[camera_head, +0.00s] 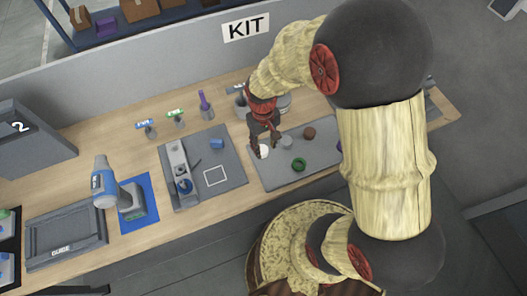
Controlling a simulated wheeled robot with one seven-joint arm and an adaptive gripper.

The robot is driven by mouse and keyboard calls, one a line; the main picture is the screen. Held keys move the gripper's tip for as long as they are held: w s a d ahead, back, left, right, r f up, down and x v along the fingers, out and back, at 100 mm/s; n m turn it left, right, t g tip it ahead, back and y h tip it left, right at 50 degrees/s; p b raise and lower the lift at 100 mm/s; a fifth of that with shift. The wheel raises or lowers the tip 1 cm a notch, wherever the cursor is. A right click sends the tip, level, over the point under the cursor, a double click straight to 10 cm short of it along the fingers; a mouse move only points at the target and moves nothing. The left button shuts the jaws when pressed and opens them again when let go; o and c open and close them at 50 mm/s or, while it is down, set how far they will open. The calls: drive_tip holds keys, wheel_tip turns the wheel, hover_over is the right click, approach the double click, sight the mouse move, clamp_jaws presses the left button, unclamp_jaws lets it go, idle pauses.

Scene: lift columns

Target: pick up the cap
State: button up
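My gripper (264,144) points down over the left part of the right grey mat (265,181). Its two dark fingers look spread apart. A small white round piece (262,152) lies at the fingertips, partly covered by them; I cannot tell if they touch it. A grey short cylinder (287,142), a brown round piece (309,133) and a green ring (299,164) lie on the same mat to the right. A small blue piece (216,143) lies on the left grey mat (232,161). I cannot tell for certain which of these is the cap.
A grey fixture (177,168) stands on the left mat. Several upright tools and grey containers line the back. My arm hides the bench's right part.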

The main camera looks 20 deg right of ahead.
sight(262, 151)
drive_tip(key=w+t, duration=0.1)
drive_tip(key=w, duration=0.2)
drive_tip(key=shift+r, duration=0.1)
drive_tip(key=f, duration=0.2)
drive_tip(key=f+b, duration=0.1)
drive_tip(key=f, duration=0.4)
drive_tip(key=shift+w+f+b, duration=0.3)
drive_tip(key=shift+c, duration=0.4)
drive_tip(key=c, duration=0.6)
